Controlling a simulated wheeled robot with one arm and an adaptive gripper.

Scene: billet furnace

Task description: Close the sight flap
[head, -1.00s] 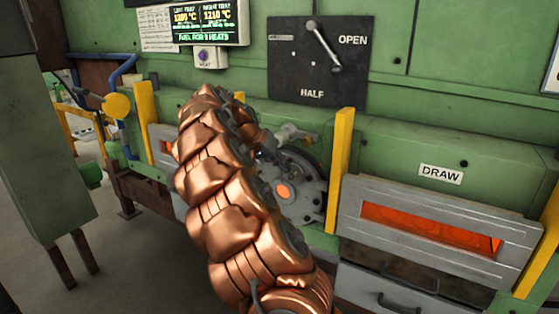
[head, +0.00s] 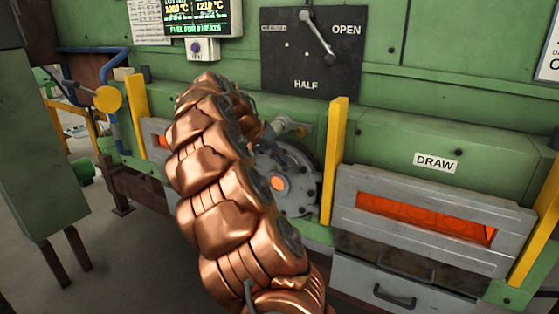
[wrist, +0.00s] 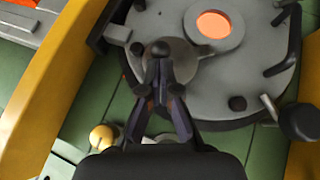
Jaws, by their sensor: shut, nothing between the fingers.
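The round grey furnace door (head: 306,198) has a glowing orange sight hole (head: 278,183); the hole also shows uncovered in the wrist view (wrist: 214,25). A small grey disc, which looks like the sight flap (wrist: 187,53), lies beside the hole on the door face. My gripper (wrist: 160,50) is shut and empty, its tips in front of this disc. I cannot tell whether they touch it.
Yellow posts (head: 335,160) stand beside the door. A knob with a yellow tip (wrist: 103,137) and a dark knob (wrist: 299,123) stick out near my gripper. A lever (head: 320,38) on the black plate points toward OPEN. The draw slot (head: 425,217) glows at right.

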